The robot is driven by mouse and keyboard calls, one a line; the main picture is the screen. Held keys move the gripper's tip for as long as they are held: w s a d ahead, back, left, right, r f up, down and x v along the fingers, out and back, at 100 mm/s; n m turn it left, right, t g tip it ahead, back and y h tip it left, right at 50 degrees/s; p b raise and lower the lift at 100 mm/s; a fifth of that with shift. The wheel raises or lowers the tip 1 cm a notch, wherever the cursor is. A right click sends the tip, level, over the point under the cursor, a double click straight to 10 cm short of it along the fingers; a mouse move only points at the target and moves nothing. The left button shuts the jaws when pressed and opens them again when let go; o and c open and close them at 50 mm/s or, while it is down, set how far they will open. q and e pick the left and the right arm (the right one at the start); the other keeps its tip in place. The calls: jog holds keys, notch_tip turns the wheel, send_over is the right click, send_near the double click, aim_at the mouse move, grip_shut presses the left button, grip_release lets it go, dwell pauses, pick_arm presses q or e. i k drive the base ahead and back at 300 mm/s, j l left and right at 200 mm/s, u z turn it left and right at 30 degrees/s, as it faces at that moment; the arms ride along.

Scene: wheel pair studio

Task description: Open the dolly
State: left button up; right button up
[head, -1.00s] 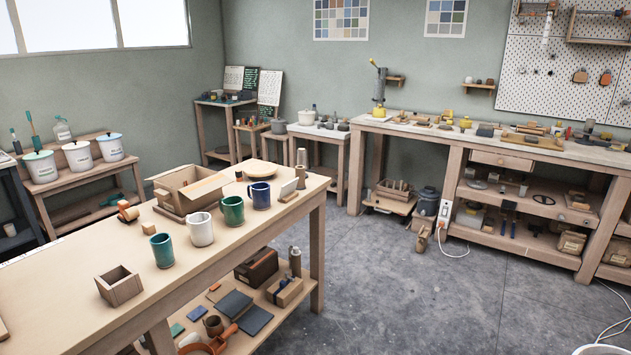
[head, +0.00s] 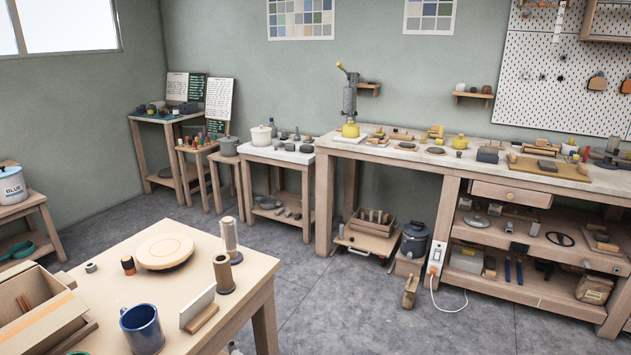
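No thing in the head view is clearly marked as the dolly. A low wooden platform (head: 362,241) on the floor under the back workbench could be it, but I cannot tell. It carries a wooden crate (head: 372,225) with several upright pieces in it. A grey lidded bucket (head: 414,239) stands to its right, on a separate low wooden base. Neither of my grippers is in the head view.
A wooden table (head: 239,283) fills the lower left, with a blue mug (head: 142,329), a round board (head: 165,251) and a cardboard box (head: 35,315). The back workbench (head: 470,165) has full shelves. The grey floor (head: 350,310) between them is clear. A white cable lies near the bench.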

aim_at(365, 243)
jog(key=i+l, duration=0.45)
jog(key=i+l+z, duration=0.1)
jog(key=i+l, duration=0.35)
jog(key=i, duration=0.2)
jog(key=i+l+z, duration=0.1)
jog(key=i+l, duration=0.3)
jog(key=i, duration=0.2)
